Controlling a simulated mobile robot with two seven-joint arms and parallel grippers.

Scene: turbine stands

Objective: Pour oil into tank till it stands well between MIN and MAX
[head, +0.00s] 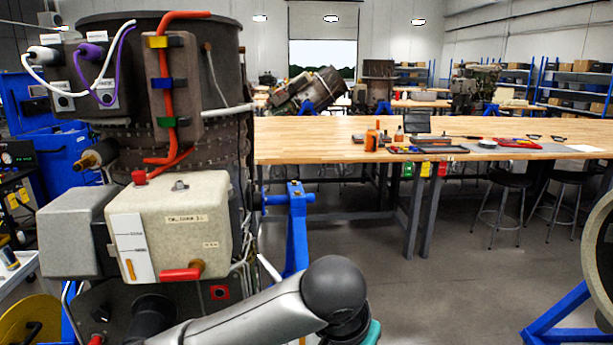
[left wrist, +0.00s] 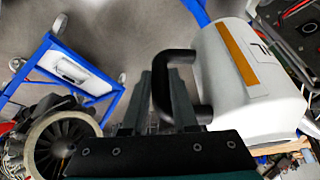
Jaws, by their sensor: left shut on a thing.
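The tank (head: 205,222) is a cream box on the front of the turbine at left in the head view. Its white gauge plate (head: 125,236) has two small marks, too small to read surely. A short orange patch shows near the plate's lower end, below both marks. A red cap (head: 139,177) is on the tank top. In the left wrist view, my left gripper (left wrist: 160,90) is shut on the black handle (left wrist: 178,58) of a white jug (left wrist: 280,85) with an orange strip (left wrist: 239,52). The jug and both grippers are outside the head view.
The turbine (head: 225,70) on its blue stand (head: 297,225) fills the left side, with cables and red pipes. A wooden workbench (head: 330,140) with tools stands behind. A blue-framed cart (left wrist: 105,70) shows in the left wrist view. Open floor lies at the centre right.

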